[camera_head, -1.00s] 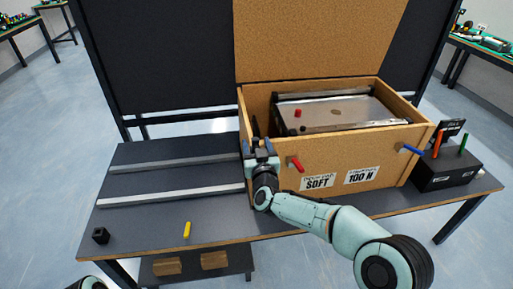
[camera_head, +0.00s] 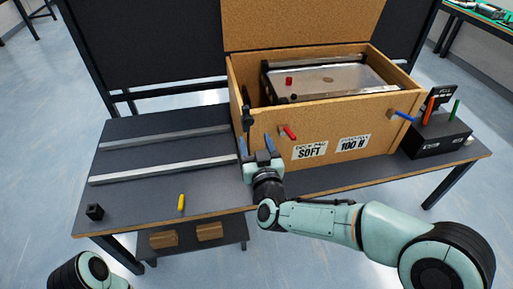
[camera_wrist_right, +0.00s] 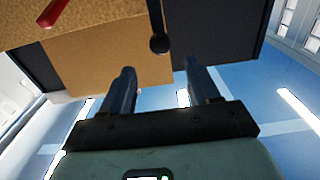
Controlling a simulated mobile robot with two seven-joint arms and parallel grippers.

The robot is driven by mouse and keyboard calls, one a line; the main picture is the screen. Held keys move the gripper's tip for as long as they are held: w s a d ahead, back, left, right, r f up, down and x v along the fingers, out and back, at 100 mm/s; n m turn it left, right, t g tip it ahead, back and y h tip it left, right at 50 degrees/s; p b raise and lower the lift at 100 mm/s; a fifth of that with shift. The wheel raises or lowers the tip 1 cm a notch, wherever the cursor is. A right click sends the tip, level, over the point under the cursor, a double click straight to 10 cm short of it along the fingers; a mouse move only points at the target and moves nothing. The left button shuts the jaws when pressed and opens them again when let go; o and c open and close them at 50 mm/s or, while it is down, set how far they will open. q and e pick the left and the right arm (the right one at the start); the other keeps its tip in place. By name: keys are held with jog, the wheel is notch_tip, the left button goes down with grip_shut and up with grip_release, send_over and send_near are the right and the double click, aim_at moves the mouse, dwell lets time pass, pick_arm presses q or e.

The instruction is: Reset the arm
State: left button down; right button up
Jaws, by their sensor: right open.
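My right gripper (camera_head: 257,148) is open and empty in front of the left front corner of the wooden box (camera_head: 350,150). Its two fingers also show apart in the right wrist view (camera_wrist_right: 157,85), with nothing between them.
Two metal rails (camera_head: 160,168) lie on the dark table (camera_head: 140,205). A yellow peg (camera_head: 181,202) and a small black block (camera_head: 95,212) stand near its front edge. A black holder with colored sticks (camera_head: 440,138) stands at the right. A red piece (camera_head: 289,81) sits inside the box.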

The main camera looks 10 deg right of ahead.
jog(key=shift+s, duration=0.65)
